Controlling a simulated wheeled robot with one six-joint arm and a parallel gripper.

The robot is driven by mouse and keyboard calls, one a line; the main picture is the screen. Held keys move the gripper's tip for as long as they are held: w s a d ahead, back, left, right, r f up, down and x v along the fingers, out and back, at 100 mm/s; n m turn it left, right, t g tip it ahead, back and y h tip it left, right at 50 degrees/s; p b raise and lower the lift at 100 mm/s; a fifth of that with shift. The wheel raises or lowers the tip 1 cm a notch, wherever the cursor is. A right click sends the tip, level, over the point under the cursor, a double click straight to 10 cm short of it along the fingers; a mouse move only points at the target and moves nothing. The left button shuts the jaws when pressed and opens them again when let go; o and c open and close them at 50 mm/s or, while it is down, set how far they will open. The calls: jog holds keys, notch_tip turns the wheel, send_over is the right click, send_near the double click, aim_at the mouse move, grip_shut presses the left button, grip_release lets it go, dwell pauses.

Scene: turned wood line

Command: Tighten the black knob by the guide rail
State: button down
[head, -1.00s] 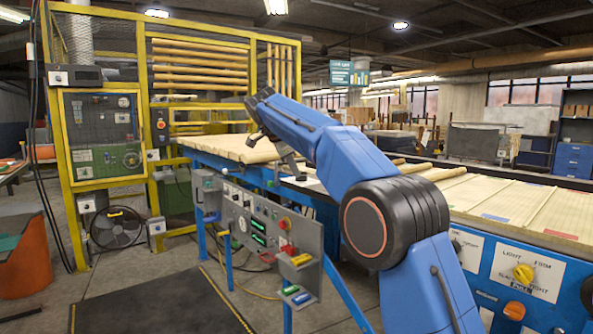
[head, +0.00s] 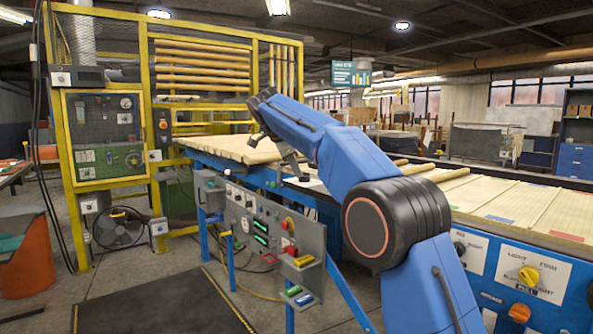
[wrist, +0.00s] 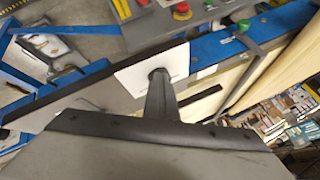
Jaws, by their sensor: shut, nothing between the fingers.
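My gripper (head: 302,176) hangs at the near edge of the long blue-framed table, over a white plate (head: 311,186). In the wrist view its dark fingers (wrist: 160,92) are together and empty, and they point down at the white plate (wrist: 128,77). A dark rounded shape (wrist: 158,73) shows at the fingertips on this plate. It may be the black knob, but I cannot tell it clearly from the fingertips, nor whether they touch. A black bar (wrist: 205,103) lies beside the plate and may be the guide rail.
A grey control panel (head: 262,235) with coloured buttons stands before the table. A red button (wrist: 182,11) and a green knob (wrist: 244,25) are near the gripper. Wooden boards (head: 235,149) lie on the table. A yellow cage (head: 150,60) stands at the left.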

jog(key=shift+w+a, duration=0.15)
jog(key=shift+w, duration=0.1)
jog(key=shift+w+d+r, duration=0.15)
jog(key=shift+w+d, duration=0.2)
jog(key=shift+d, duration=0.15)
jog(key=shift+s+a+r, duration=0.1)
jog(key=shift+s+r, duration=0.1)
jog(key=shift+r, duration=0.35)
jog(key=s+a+f+v, duration=0.1)
jog(key=v, duration=1)
jog(key=s+d+n+y, duration=0.1)
jog(key=s+d+n, duration=0.55)
jog(key=d, duration=0.75)
jog(key=s+d+f+n+g+y, duration=0.1)
jog(key=s+d+f+n, duration=0.1)
jog(key=s+d+f, duration=0.45)
jog(key=s+d+f+n, duration=0.15)
jog(key=s+d, duration=0.25)
jog(key=s, duration=0.5)
jog(key=s+d+f+n+y, duration=0.1)
jog(key=s+d+f+n, duration=0.2)
jog(key=s+f, duration=1.1)
jog(key=s+d+f+n+y, duration=0.1)
jog(key=s+d+f, duration=0.3)
jog(key=s+f, duration=1.1)
jog(key=shift+s+f+n, duration=0.3)
jog(key=shift+f+n, duration=0.6)
jog(key=shift+f, duration=0.05)
